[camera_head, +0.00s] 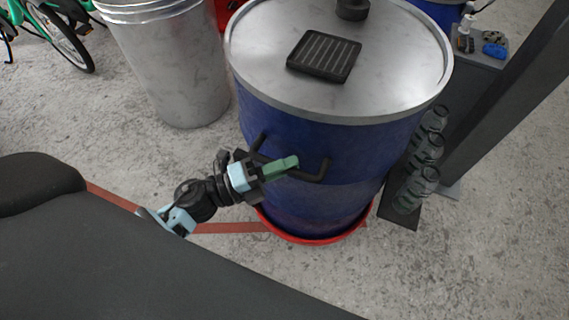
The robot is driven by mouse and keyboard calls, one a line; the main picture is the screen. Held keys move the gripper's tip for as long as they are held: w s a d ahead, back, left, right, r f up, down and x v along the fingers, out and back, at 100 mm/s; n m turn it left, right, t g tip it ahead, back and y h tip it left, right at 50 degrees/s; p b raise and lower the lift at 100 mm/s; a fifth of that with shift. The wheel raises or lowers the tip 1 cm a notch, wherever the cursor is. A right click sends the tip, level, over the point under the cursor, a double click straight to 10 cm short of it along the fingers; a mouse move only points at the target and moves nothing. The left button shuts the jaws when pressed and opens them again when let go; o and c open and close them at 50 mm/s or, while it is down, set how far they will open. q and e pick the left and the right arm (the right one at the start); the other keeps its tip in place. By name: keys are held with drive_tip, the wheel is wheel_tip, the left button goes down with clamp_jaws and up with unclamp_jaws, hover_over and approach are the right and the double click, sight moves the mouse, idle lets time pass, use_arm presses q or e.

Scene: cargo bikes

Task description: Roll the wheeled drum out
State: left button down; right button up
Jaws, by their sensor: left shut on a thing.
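The wheeled drum (300,196) is a large blue barrel with a grey metal lid and a red base ring (312,239) on the floor. It stands upright in the middle of the view. A black handle (322,172) sticks out from its near side. My left gripper (282,166) reaches in from the left and is shut on the handle; its green fingers hide part of it. The wheels under the drum cannot be made out. My right gripper is not in view.
A metal bin (172,66) stands at the back left. Clear bottles (418,172) in a rack stand close at the drum's right, by a grey post (512,98). A red floor line (228,228) runs to the base. The floor at left is mostly clear.

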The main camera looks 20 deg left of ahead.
use_arm(q)
drive_tip(key=shift+s, duration=0.1)
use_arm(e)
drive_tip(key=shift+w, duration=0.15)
use_arm(q)
drive_tip(key=shift+s+d+f, duration=0.1)
drive_tip(key=shift+s, duration=0.3)
drive_tip(key=shift+s+p, duration=0.35)
drive_tip(key=shift+s, duration=0.9)
drive_tip(key=c, duration=1.4)
unclamp_jaws()
drive_tip(key=shift+o, duration=0.2)
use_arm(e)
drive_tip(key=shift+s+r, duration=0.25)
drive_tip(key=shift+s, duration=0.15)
use_arm(q)
drive_tip(key=shift+a, duration=0.2)
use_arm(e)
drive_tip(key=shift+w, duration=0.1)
